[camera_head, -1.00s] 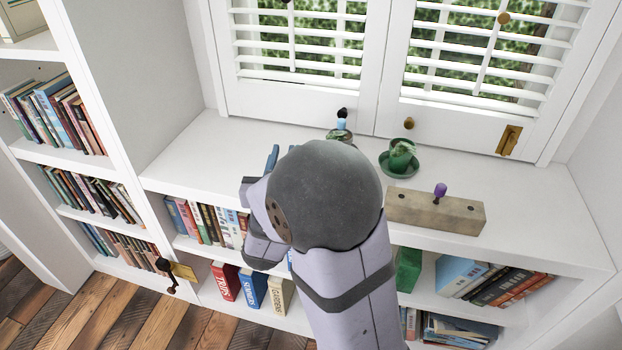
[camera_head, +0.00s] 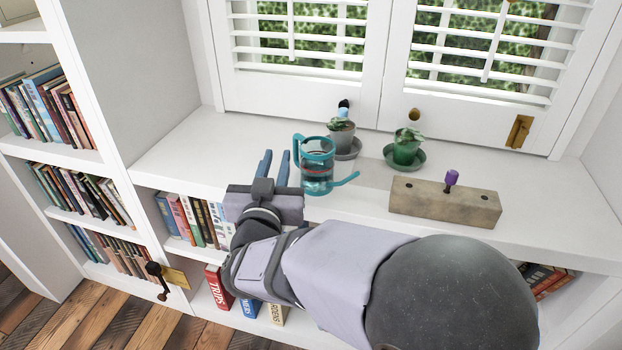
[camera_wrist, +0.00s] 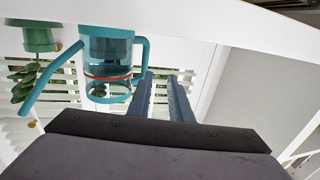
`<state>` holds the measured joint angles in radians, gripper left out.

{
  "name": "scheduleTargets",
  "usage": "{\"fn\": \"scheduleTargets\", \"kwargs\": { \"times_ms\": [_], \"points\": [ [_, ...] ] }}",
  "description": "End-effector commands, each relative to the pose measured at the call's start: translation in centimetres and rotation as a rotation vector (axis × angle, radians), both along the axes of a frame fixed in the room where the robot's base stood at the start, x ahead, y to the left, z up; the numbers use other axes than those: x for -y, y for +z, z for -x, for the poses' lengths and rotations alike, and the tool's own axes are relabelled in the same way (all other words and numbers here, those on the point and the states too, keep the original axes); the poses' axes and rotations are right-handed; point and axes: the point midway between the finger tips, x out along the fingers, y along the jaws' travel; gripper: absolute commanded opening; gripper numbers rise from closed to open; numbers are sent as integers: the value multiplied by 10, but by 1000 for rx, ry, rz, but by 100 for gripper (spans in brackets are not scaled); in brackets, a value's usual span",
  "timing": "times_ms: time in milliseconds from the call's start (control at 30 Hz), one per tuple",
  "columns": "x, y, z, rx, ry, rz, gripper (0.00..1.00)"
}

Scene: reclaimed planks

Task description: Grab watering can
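The watering can (camera_head: 318,175) is clear with teal trim and stands upright on the white window shelf. Its handle is on the left and its spout points right. My gripper (camera_head: 275,160) is at the shelf's front edge, just left of the can, with its two blue fingers apart and nothing visible between them. In the wrist view the picture is upside down; the can (camera_wrist: 108,62) shows with its handle close to the fingers of my gripper (camera_wrist: 163,78). I cannot tell whether a finger touches the handle.
A grey potted plant (camera_head: 342,136) stands just behind the can, and a green potted plant (camera_head: 407,152) stands to its right. A wooden block (camera_head: 445,205) with a purple peg lies at the right front. The shelf's left part is clear.

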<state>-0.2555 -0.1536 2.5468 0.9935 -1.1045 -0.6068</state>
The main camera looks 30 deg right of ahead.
Motion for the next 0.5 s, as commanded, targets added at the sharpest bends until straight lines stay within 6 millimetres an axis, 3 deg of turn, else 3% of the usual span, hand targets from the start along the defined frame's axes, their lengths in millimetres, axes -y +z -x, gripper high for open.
{"fn": "scheduleTargets", "kwargs": {
  "times_ms": [300,367,500],
  "points": [
    [-6,-1,9,-2,2,-1,19],
    [-6,-1,9,-2,2,-1,31],
    [-6,-1,9,-2,2,-2,64]
  ]
}}
